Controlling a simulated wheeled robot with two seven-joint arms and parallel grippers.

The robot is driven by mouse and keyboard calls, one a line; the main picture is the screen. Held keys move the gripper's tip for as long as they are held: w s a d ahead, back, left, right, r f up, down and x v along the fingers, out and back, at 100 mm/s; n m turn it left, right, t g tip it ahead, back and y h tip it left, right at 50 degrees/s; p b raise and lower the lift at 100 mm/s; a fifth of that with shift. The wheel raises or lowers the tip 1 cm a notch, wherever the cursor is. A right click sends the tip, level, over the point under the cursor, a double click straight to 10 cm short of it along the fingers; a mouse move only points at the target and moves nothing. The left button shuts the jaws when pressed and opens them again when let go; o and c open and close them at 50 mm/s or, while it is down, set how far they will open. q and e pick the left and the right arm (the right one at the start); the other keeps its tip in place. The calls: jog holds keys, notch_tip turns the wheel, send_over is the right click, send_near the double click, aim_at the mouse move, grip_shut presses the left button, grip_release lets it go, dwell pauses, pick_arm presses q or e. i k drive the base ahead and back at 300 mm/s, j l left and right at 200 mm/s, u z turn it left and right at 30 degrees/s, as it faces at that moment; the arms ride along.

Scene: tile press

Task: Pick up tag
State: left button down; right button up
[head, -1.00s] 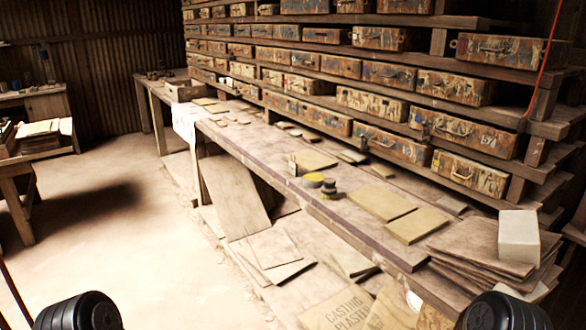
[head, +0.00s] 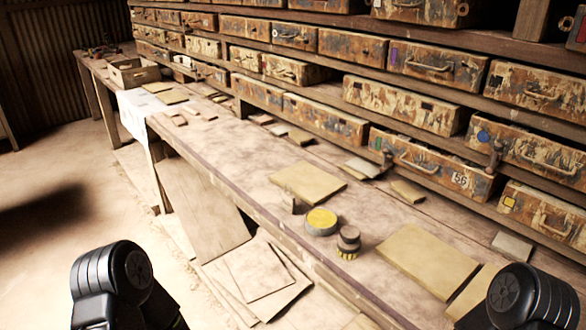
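No piece is clearly readable as the tag. A small thin upright piece (head: 294,205) stands on the workbench (head: 240,165), just left of a round tin with a yellow top (head: 321,220); it is too small to identify. Small coloured labels are on the drawer boxes, such as a yellow square (head: 509,202), a blue round one (head: 484,137) and a white "56" label (head: 459,180). Only dark rounded parts of my two arms show at the lower left and lower right. Neither gripper is in view.
A dark stamp-like object (head: 348,240) stands beside the tin. Flat tan tiles (head: 307,182) lie on the bench, with a larger tile (head: 427,260) at right. Shelves of worn boxes (head: 403,103) rise behind. Boards (head: 205,205) lean below the bench; open floor lies left.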

aim_at(288, 200)
jog(key=i+j+z, duration=0.1)
jog(key=j, duration=0.35)
jog(key=i+j, duration=0.2)
jog(key=j, duration=0.3)
jog(key=i+j+z, duration=0.15)
jog(key=j, duration=0.35)
jog(key=i+j+z, duration=0.1)
jog(key=j, duration=0.35)
jog(key=i+j, duration=0.1)
jog(key=j, duration=0.4)
jog(key=z, duration=0.05)
